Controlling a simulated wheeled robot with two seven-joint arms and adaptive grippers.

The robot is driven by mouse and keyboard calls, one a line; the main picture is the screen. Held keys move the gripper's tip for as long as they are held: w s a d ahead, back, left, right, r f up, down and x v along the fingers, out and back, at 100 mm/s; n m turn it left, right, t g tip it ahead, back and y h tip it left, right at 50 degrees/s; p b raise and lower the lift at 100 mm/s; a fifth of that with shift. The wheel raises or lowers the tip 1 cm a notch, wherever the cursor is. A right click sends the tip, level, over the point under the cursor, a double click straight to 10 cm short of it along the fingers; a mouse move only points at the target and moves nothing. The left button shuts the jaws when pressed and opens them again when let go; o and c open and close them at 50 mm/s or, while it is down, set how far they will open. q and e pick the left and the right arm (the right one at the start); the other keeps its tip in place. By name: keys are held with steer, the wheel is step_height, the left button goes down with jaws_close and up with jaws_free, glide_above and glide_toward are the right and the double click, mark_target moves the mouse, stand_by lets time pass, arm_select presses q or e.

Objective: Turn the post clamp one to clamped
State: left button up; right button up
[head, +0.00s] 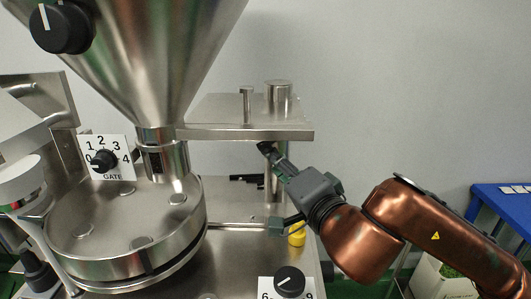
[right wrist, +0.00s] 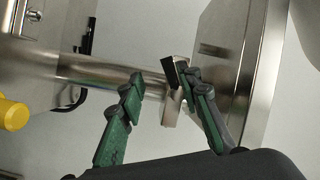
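The steel post (head: 278,186) stands under the hopper's support plate, partly behind my right gripper (head: 270,188). In the right wrist view the post (right wrist: 105,76) lies across the picture and ends at a steel collar (right wrist: 171,108). A small black lever (right wrist: 170,72), which looks like the post clamp's handle, sticks out at the collar. My right gripper (right wrist: 161,84) is open. Its green-and-black fingers are spread on either side of the collar, and the lever is close to the right fingertip. I cannot tell whether they touch. My left gripper is not in view.
The support plate (head: 245,133) is just above my right gripper. A steel hopper (head: 150,55) and round pan (head: 125,240) are to the left. A yellow knob (head: 297,235) and a black dial (head: 290,281) are below. A blue table (head: 505,212) is far right.

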mark_target(266, 144)
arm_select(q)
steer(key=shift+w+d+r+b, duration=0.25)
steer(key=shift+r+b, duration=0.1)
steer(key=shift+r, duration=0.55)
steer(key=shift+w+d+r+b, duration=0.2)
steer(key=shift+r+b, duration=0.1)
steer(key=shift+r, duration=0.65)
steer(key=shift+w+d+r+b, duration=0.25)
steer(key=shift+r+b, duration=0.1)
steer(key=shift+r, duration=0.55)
arm_select(e)
steer(key=shift+t+h, duration=0.3)
steer(key=shift+t, duration=0.1)
steer(key=shift+d+r+x, duration=0.1)
steer(key=shift+r+x, duration=0.15)
steer(key=shift+x, duration=1)
steer(key=shift+d+r+x, duration=0.1)
steer(key=shift+r+x, duration=0.15)
steer(key=shift+x, duration=1)
steer(key=shift+r+x, duration=0.2)
steer(key=shift+x, duration=1.05)
steer(key=shift+c, duration=0.7)
jaws_close()
